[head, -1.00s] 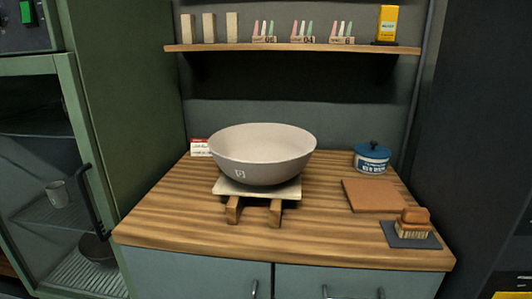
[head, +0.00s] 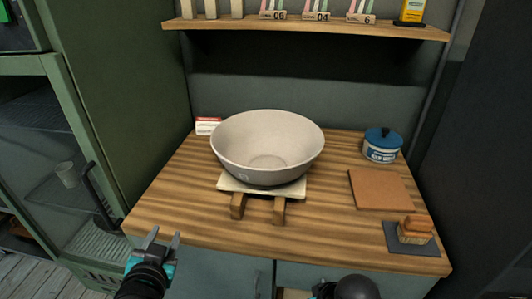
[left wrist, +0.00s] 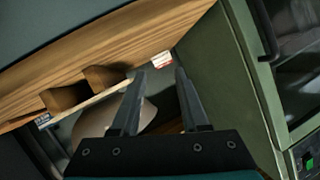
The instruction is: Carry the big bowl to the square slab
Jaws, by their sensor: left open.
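The big bowl (head: 267,150), pale grey and wide-rimmed, sits upright and empty on a pale slab (head: 232,185) on wooden supports on the worktop. A flat terracotta square slab (head: 380,190) lies bare to its right. My left gripper (head: 164,237) is open and empty at the worktop's front left edge, in front and left of the bowl and apart from it. In the left wrist view its spread fingers (left wrist: 160,74) show with nothing between the tips; part of the bowl (left wrist: 146,118) shows behind them. Part of my right arm shows at the bottom; its fingers are not visible.
A blue-lidded jar (head: 382,146) stands behind the terracotta slab. A brush on a dark mat (head: 396,246) lies in front of it. A shelf (head: 300,30) hangs above. The worktop's left front (head: 175,215) is clear.

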